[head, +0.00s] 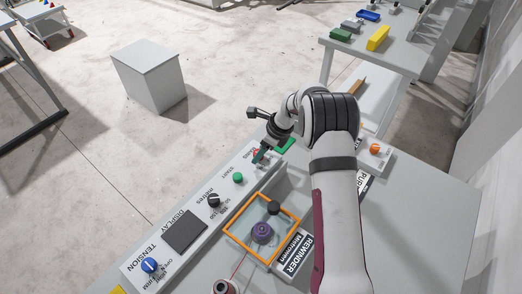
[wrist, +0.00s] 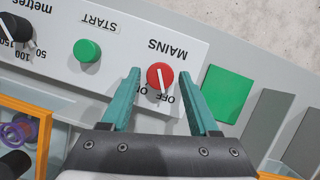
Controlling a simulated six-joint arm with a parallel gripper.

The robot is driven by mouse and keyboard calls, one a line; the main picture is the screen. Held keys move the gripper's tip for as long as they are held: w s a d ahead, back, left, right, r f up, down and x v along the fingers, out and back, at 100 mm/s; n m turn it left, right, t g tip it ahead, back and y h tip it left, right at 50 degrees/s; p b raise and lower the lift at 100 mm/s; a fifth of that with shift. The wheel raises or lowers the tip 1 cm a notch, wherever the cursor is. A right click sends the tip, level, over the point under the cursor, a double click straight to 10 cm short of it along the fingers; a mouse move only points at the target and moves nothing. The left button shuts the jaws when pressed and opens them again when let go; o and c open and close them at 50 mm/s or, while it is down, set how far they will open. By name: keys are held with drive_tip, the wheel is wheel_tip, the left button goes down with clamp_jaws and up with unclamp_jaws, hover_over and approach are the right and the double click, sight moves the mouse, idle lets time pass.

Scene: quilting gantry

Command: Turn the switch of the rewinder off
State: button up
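The rewinder's label (head: 298,254) stands beside an orange-framed clear box (head: 262,228) on the bench. A red rotary switch (wrist: 160,76) marked MAINS, with OFF and ON lettering below it, sits on the pale control panel (wrist: 215,62). Its white pointer line points down in the wrist view, toward the lettering; I cannot tell exactly which mark it meets. My gripper (wrist: 155,85) is open, with its teal fingers on either side of the switch and a gap on each side. In the head view my gripper (head: 266,155) is at the panel's far end and largely hides the switch.
A green START button (wrist: 87,50) and a black metres knob (wrist: 17,32) are on the same panel. A green square (wrist: 226,94) lies just right of the fingers. A blue tension knob (head: 149,265) and display (head: 185,234) are at the panel's near end.

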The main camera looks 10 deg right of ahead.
drive_tip(key=shift+o, duration=0.3)
drive_tip(key=v, duration=1.5)
drive_tip(key=shift+r, duration=0.4)
drive_tip(key=s+a+r+n+g+h, duration=0.15)
drive_tip(key=s+r+n, duration=0.25)
drive_tip(key=s, duration=0.4)
drive_tip(key=s+a+r+n+y, duration=0.1)
drive_tip(key=s+a+r+n, duration=0.25)
drive_tip(key=s, duration=0.45)
drive_tip(key=s+f+n+h, duration=0.1)
drive_tip(key=s+n, duration=0.4)
drive_tip(key=s, duration=0.5)
drive_tip(key=s+a+f+n+g, duration=0.1)
drive_tip(key=s+f+n, duration=0.1)
drive_tip(key=s+n, duration=0.4)
drive_tip(key=s, duration=0.5)
drive_tip(key=shift+f+h, duration=0.35)
